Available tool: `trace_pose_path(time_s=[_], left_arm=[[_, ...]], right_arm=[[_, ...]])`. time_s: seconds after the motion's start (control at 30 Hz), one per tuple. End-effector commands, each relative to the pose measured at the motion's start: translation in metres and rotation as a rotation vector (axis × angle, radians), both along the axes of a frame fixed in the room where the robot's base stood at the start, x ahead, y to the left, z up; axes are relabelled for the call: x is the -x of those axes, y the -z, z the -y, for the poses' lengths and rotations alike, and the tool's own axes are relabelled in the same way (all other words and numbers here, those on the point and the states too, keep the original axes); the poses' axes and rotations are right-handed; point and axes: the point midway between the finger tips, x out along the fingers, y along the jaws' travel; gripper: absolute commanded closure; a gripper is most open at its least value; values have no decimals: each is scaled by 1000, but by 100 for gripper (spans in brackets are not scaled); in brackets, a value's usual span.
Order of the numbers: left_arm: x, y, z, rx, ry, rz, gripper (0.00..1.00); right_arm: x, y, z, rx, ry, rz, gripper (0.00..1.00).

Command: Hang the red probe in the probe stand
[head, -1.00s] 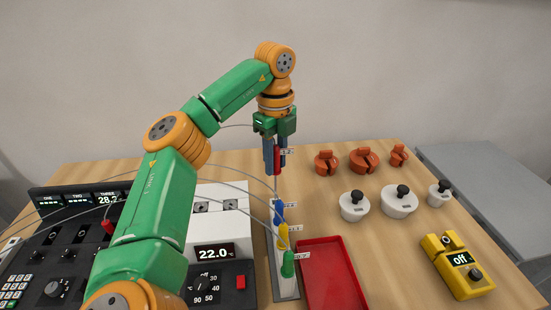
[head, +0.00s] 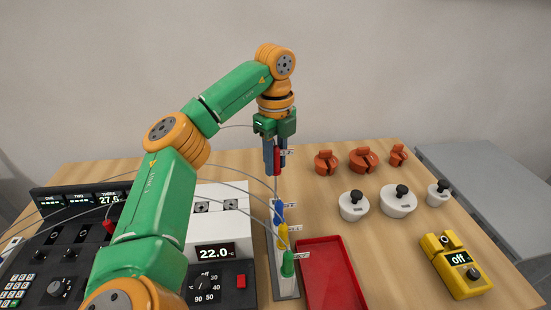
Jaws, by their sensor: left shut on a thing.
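My left gripper (head: 275,155) points down at the far end of the probe stand (head: 285,286), with its fingers shut on the red probe (head: 277,163). The red probe is upright, with its thin shaft below the fingers. Whether it rests in the stand or hangs only from the fingers I cannot tell. A blue probe (head: 278,212), a yellow probe (head: 283,234) and a green probe (head: 288,264) hang in a row in the stand, nearer to me. White labels stick out at the right of the stand. My right gripper is not in view.
A red tray (head: 330,240) lies right of the stand. A white device with a 22.0 °C display (head: 214,252) and a black console (head: 70,270) stand left. Grey cables run to the probes. Orange pieces (head: 363,160), white lidded pots (head: 398,202) and a yellow meter (head: 456,270) stand right.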

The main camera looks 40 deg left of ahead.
Motion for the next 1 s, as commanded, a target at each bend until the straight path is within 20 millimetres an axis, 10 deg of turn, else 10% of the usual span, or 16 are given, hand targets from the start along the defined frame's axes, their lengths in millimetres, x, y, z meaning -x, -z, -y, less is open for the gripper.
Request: trace_pose_path(time_s=[1.0], left_arm=[[0, 22, 0, 0, 1, 0, 100]], right_arm=[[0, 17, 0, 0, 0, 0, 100]])
